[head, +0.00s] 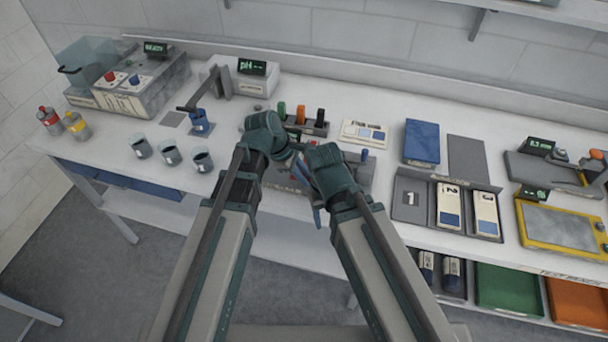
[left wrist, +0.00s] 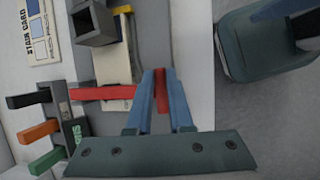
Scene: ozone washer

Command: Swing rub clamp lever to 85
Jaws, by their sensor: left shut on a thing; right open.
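In the left wrist view my left gripper (left wrist: 160,105) has its two blue fingers closed on a red piece (left wrist: 161,88), which looks like the clamp lever's handle. A red bar (left wrist: 100,93) runs left from near the fingers over a pale part of the grey rub device (left wrist: 80,135). I cannot tell whether bar and piece are joined. In the head view the left gripper (head: 300,163) is over the rub device (head: 352,170), and the arms hide much of it. My right gripper (head: 318,203) is open, lower, at the device's front. The lever's angle cannot be read.
Black, orange and green handles stand in a rack (head: 302,127) behind the device. A stain card (head: 363,133) lies right of the rack. Several cups (head: 171,155) stand to the left. A numbered tray (head: 409,213) is to the right. The table's front edge is close to the grippers.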

